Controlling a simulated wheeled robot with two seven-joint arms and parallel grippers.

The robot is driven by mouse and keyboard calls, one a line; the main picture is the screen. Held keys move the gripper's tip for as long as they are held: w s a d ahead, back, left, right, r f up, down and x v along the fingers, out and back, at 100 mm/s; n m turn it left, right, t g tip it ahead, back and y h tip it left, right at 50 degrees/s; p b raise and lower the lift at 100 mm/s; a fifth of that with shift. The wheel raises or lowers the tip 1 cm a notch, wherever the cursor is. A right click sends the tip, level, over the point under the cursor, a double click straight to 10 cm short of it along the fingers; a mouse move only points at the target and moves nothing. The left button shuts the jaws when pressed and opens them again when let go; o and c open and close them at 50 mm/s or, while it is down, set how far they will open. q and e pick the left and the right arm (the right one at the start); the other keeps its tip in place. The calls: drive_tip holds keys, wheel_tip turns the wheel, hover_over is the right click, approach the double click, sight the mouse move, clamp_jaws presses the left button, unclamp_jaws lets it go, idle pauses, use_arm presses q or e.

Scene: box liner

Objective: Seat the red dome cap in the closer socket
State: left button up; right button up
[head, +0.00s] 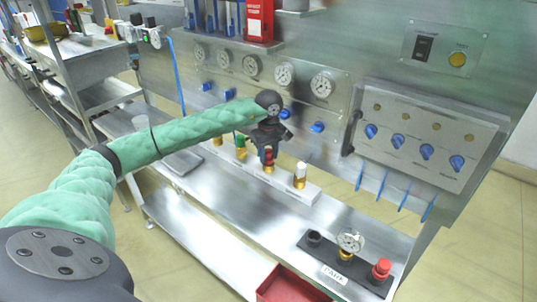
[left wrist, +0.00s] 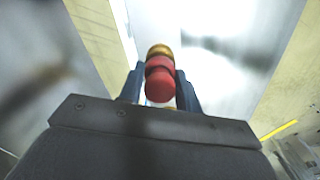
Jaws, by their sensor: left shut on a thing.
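My left gripper (head: 268,150) is shut on a red piece with a gold end (head: 268,158), over the white rack block (head: 291,185). The left wrist view shows the rounded red piece (left wrist: 160,82) between the two fingers, its gold end pointing away. I cannot tell whether its end touches the rack. A black base (head: 355,268) with a printed label stands at the front right of the bench. It carries a black round fitting (head: 314,238), a gauge on a gold stem (head: 350,242) and a red knob-shaped piece (head: 382,268). My right gripper is not in view.
A white-topped gold piece (head: 300,175) and a green piece (head: 241,146) stand in the rack on either side of the gripper. A red bin (head: 290,285) sits at the front. Behind is a panel with gauges (head: 284,74) and blue valves. A control box (head: 425,137) projects at right.

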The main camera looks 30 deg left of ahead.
sight(269, 150)
use_arm(q)
drive_tip(key=shift+f, duration=0.25)
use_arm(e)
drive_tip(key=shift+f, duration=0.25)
use_arm(q)
drive_tip(key=o, duration=1)
drive_tip(key=shift+o, duration=0.2)
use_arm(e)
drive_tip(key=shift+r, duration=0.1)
use_arm(q)
drive_tip(key=shift+r+b, duration=0.15)
drive_tip(key=shift+b, duration=0.25)
wheel_tip(269, 150, up, 7)
drive_tip(key=shift+f+b, duration=0.1)
drive_tip(key=shift+b, duration=1.05)
drive_tip(key=shift+r, duration=0.35)
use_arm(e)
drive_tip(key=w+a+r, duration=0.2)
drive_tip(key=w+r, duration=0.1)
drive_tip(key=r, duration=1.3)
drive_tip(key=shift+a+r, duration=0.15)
